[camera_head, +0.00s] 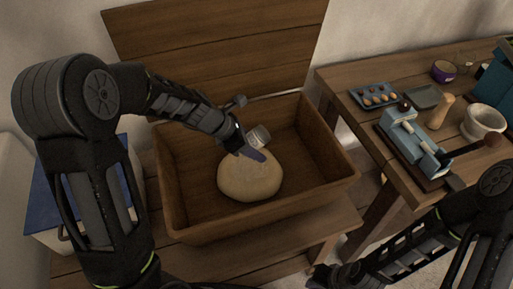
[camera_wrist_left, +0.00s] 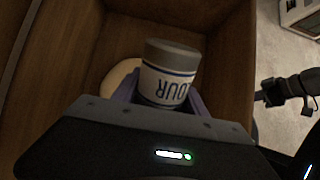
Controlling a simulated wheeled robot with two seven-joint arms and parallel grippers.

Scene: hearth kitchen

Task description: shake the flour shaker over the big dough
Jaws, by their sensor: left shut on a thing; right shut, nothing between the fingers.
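My left gripper (camera_head: 247,150) is shut on the flour shaker (camera_head: 259,136), above the dough in the head view. The shaker is white with blue bands and a grey end; in the left wrist view (camera_wrist_left: 168,75) its lettering reads upside down, between the purple fingers. The big dough (camera_head: 250,178) is a pale round lump in the wooden trough (camera_head: 200,232). In the left wrist view the dough (camera_wrist_left: 119,78) is mostly hidden behind the shaker and gripper. My right gripper (camera_head: 322,277) is shut and empty, low in the head view, outside the trough.
A table at the right holds a blue tray of round brown items (camera_head: 374,96), a blue device on a board (camera_head: 413,143), a wooden pestle (camera_head: 441,112) and a white mortar (camera_head: 483,123). The trough's walls rise around the dough. A blue-lidded box (camera_head: 62,200) stands left.

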